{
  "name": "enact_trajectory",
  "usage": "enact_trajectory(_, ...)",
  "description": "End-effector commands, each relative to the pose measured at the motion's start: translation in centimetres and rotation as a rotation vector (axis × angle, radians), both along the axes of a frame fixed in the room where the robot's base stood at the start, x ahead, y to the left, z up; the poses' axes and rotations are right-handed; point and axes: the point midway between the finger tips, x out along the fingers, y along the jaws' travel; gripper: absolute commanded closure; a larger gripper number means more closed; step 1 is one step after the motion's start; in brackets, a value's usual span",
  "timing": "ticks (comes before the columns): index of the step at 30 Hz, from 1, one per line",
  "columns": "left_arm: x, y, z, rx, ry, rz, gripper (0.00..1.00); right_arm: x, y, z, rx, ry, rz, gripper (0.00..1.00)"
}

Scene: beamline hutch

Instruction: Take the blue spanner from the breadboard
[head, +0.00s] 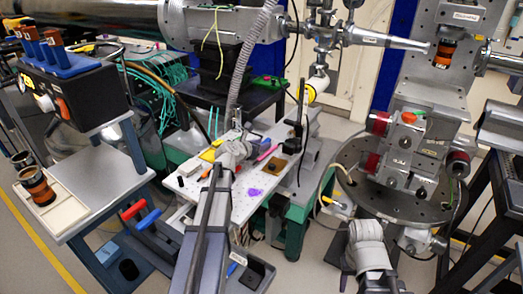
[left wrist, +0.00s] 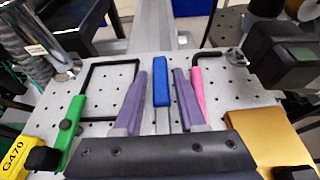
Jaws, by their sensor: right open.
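The blue spanner (left wrist: 161,82) lies on the perforated breadboard (left wrist: 85,135) in the left wrist view, pointing away from me. My left gripper (left wrist: 160,72) is over it, with one purple finger on each side of the blue handle. A narrow gap shows on both sides, so the gripper looks open. In the head view my left gripper (head: 236,152) is over the breadboard (head: 240,205), and its wrist hides the spanner. My right gripper (head: 368,245) is away to the right, off the breadboard; its fingers are hard to make out.
A pink tool (left wrist: 198,95) lies close to the right finger. A black hex key (left wrist: 208,58), a gold block (left wrist: 268,138), a green tool (left wrist: 68,135), a yellow G470 tag (left wrist: 14,158) and a black square frame (left wrist: 108,62) surround it. A dark block (left wrist: 285,60) rises at right.

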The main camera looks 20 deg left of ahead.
Motion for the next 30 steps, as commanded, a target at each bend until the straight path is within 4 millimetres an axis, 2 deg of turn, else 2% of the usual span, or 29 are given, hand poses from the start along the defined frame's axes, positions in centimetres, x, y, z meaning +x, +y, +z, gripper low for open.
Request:
enact_trajectory(5,-0.02,-0.01,0.04,0.000,0.000,0.000,0.60,0.00,0.01,0.05,0.000,0.000,0.000,0.50)
enact_trajectory(16,-0.04,0.00,0.04,-0.001,0.000,0.001,1.00,0.00,0.00,0.04,0.000,0.000,0.000,0.50)
enact_trajectory(30,-0.04,0.02,0.05,-0.001,0.000,0.001,1.00,0.00,0.01,0.05,0.000,0.000,0.000,0.50)
